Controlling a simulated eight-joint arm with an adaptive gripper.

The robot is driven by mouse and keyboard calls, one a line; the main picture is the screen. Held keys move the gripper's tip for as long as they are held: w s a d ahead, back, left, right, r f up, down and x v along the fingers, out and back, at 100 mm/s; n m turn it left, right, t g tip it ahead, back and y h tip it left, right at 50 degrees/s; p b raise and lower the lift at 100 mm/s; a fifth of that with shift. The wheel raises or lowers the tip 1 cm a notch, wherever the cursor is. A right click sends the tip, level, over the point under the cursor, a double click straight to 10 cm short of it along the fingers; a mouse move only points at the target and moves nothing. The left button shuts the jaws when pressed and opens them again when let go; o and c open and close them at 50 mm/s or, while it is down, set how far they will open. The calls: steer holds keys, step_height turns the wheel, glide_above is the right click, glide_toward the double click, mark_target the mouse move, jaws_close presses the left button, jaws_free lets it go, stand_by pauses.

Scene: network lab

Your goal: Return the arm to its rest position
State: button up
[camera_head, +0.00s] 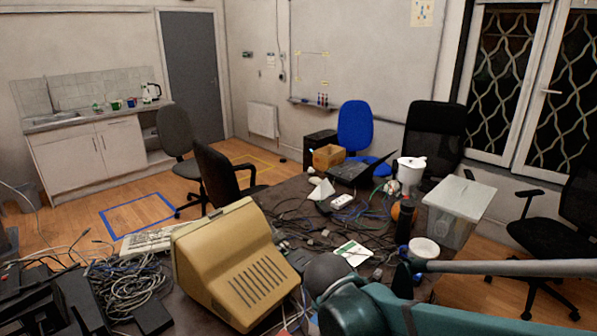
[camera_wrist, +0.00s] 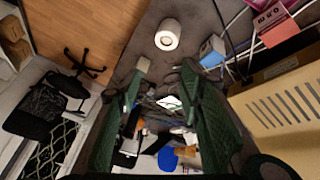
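My gripper (camera_wrist: 165,68) shows in the wrist view as two dark green fingers. They are apart, with nothing held between them. Through the gap I see the cluttered table, a white paper and, farther off, a blue chair. In the head view my teal arm (camera_head: 450,315) fills the lower right, over the table's near right part. I cannot make out the fingertips there.
A beige monitor (camera_head: 235,265) stands close to my arm; its vented side (camera_wrist: 285,115) shows in the wrist view. A white cylindrical object (camera_wrist: 168,35) stands beyond the fingertips. Cables (camera_head: 125,285), a clear bin (camera_head: 455,215) and a white jug (camera_head: 410,172) crowd the table (camera_head: 290,190).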

steer(key=s+d+r+n+t+y, duration=0.1)
steer(key=s+d+r+n+y, duration=0.1)
steer(key=s+d+r, duration=0.4)
steer(key=shift+s+d+r+t+y, duration=0.4)
steer(key=shift+s+d+y, duration=0.5)
steer(key=shift+s, duration=0.85)
steer(key=shift+d, duration=0.2)
steer(key=shift+o, duration=0.6)
steer(key=shift+w+a, duration=0.1)
stand_by(0.4)
